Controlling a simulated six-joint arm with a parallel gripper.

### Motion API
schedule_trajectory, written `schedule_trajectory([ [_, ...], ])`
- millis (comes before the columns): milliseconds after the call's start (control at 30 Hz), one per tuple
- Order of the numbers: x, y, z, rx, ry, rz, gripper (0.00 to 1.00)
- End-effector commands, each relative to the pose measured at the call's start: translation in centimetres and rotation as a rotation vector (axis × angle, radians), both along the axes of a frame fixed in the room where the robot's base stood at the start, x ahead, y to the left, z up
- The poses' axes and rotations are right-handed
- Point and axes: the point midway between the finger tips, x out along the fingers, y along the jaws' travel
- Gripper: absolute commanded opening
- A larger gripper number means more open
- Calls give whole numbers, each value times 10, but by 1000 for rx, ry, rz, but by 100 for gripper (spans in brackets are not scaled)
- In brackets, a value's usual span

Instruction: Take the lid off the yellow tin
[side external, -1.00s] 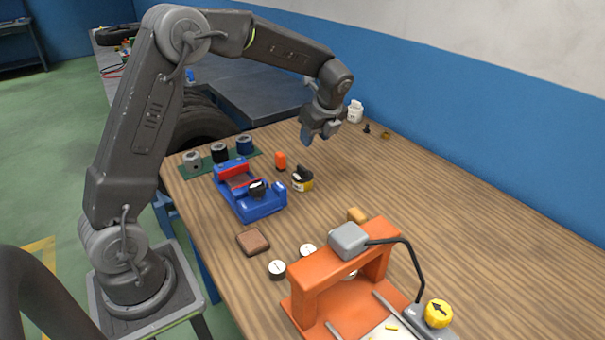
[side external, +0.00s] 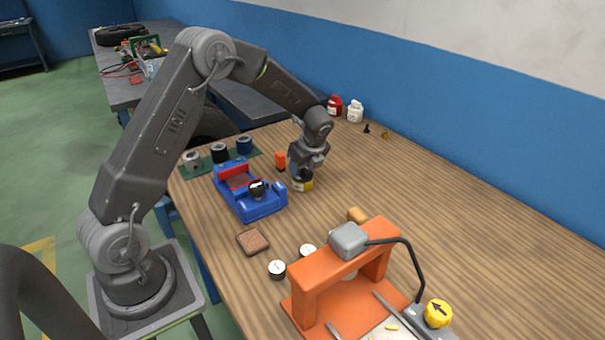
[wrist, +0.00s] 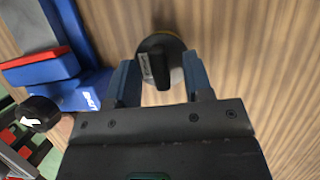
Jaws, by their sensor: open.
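The yellow tin (side external: 304,185) stands on the wooden table, right of the blue vise. Its black lid with a raised grip (wrist: 158,66) is on top and shows from above in the wrist view. My gripper (side external: 299,175) is pointing down right over the tin in the side view. In the wrist view its two blue fingers (wrist: 160,82) are apart, one on each side of the lid's grip. I cannot tell whether either finger touches the lid. The gripper hides most of the lid in the side view.
The blue vise (side external: 262,206) with a black knob stands close by on the left. An orange object (side external: 280,161) is just behind the tin. An orange press frame (side external: 310,284) stands in front. The table to the right is clear.

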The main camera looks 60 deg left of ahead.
Motion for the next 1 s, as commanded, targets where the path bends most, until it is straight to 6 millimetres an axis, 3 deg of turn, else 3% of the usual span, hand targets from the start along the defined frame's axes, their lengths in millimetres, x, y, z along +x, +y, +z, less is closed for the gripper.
schedule_trajectory([
  [233,0,0,-1,0,-1,1,45],
  [700,0,0,0,0,-1,0,0],
  [1000,0,0,0,0,-1,1,0],
])
